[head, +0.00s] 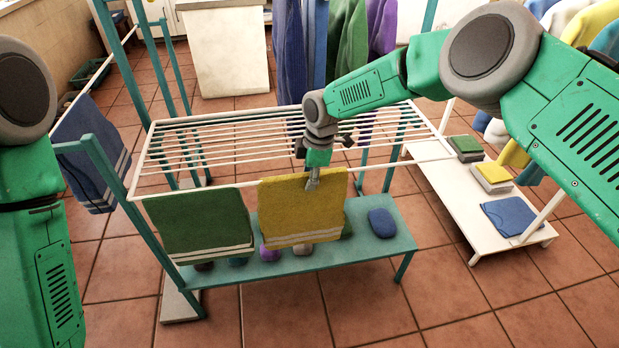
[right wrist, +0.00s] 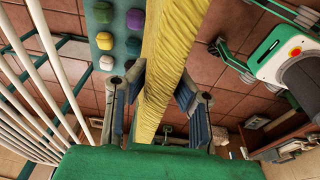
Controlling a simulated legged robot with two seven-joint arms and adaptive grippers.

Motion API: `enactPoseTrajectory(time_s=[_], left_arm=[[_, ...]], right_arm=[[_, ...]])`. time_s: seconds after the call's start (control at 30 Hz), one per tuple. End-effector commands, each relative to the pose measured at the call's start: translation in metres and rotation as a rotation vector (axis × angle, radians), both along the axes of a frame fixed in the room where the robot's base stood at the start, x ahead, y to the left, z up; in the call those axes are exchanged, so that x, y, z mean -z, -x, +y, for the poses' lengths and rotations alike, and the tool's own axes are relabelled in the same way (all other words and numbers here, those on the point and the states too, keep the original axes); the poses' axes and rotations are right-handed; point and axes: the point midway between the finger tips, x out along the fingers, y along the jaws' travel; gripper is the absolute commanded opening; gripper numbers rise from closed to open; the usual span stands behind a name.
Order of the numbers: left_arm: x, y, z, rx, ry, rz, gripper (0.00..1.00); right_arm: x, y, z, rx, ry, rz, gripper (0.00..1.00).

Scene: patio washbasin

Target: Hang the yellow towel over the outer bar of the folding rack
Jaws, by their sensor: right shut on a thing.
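The yellow towel (head: 300,215) hangs spread out, with white stripes near its lower edge, at the front of the folding rack (head: 185,152). Its top edge lies close to the rack's white outer bar (head: 400,165); I cannot tell whether it rests on the bar. My right gripper (head: 312,182) is shut on the towel near its top middle. In the right wrist view the yellow towel (right wrist: 172,50) runs between the fingers of my right gripper (right wrist: 157,98). My left arm shows at the left edge, but its gripper is out of view.
A green towel (head: 200,225) hangs just left of the yellow one. A low white shelf (head: 455,195) with folded cloths stands at the right. A blue towel (head: 90,155) hangs at the left. The front floor is clear.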

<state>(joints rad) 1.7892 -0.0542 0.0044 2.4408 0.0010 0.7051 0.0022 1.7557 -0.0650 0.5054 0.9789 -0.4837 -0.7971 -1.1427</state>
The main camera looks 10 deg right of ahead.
Motion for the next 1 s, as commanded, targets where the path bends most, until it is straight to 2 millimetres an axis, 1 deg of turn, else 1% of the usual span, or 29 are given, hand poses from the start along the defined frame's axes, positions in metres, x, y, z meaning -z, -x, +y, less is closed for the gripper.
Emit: enactPoseTrajectory(time_s=[0.27, 0.3, 0.37, 0.63, 0.73, 0.87, 1.0], left_arm=[[0.000, 0.000, 0.000, 0.000, 0.000, 0.000, 0.43], [0.000, 0.000, 0.000, 0.001, 0.000, 0.000, 0.43], [0.000, 0.000, 0.000, 0.001, 0.000, 0.000, 0.43], [0.000, 0.000, 0.000, 0.000, 0.000, 0.000, 0.43], [-0.001, 0.000, 0.000, 0.000, 0.000, 0.000, 0.43], [-0.008, 0.000, 0.000, 0.000, 0.000, 0.000, 0.43], [-0.019, 0.000, 0.000, 0.000, 0.000, 0.000, 0.43]], right_arm=[[0.000, -0.001, -0.002, 0.001, -0.002, -0.001, 0.00], [0.000, -0.001, -0.001, 0.001, -0.001, -0.001, 0.22], [0.000, -0.001, 0.000, 0.001, 0.000, -0.001, 0.43], [0.001, 0.000, 0.000, 0.000, 0.001, 0.001, 0.43], [-0.001, 0.000, 0.000, 0.000, 0.001, 0.000, 0.43], [-0.013, -0.001, 0.000, 0.000, 0.000, -0.001, 0.43], [-0.030, 0.000, -0.001, 0.000, 0.000, -0.001, 0.43]])
